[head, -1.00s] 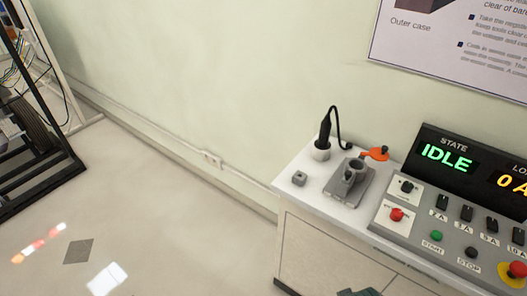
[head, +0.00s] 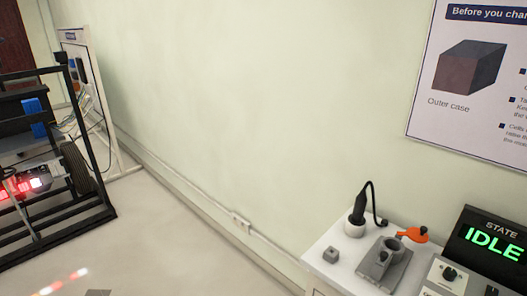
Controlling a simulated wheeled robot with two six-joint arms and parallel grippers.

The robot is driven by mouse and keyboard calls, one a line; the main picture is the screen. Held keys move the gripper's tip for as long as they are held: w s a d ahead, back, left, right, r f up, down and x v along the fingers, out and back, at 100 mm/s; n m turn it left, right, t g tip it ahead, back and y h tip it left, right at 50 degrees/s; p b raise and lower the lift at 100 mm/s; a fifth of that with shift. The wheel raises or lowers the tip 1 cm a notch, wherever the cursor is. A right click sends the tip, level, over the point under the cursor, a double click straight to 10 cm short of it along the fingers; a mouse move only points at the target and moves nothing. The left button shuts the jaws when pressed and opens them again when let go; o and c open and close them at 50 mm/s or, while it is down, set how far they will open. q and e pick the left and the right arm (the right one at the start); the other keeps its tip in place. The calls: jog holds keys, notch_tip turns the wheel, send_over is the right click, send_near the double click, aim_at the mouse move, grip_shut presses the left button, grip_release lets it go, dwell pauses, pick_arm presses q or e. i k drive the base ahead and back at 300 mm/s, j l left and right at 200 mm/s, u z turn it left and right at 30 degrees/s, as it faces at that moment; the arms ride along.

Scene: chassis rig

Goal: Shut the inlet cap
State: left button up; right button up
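The orange cap (head: 411,234) stands open to the upper right of the grey inlet (head: 384,261) on the white bench top. The inlet's round mouth is uncovered, with the cap swung off to the side. A black plug with a cable (head: 358,208) stands upright in a white round holder (head: 354,227) to the left of the inlet. Neither of my grippers shows in this view.
A control panel with a green IDLE display (head: 493,241) stands at the right. A black frame rig (head: 108,180) stands at the far left. Open floor lies between.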

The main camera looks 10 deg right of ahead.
aim_at(417, 235)
jog(key=l+z, duration=0.1)
jog(key=z, duration=0.3)
jog(key=l+z, duration=0.15)
jog(key=z, duration=0.2)
jog(key=l+z, duration=0.1)
jog(key=z, duration=0.3)
jog(key=u, duration=0.1)
jog(key=k+l, duration=0.05)
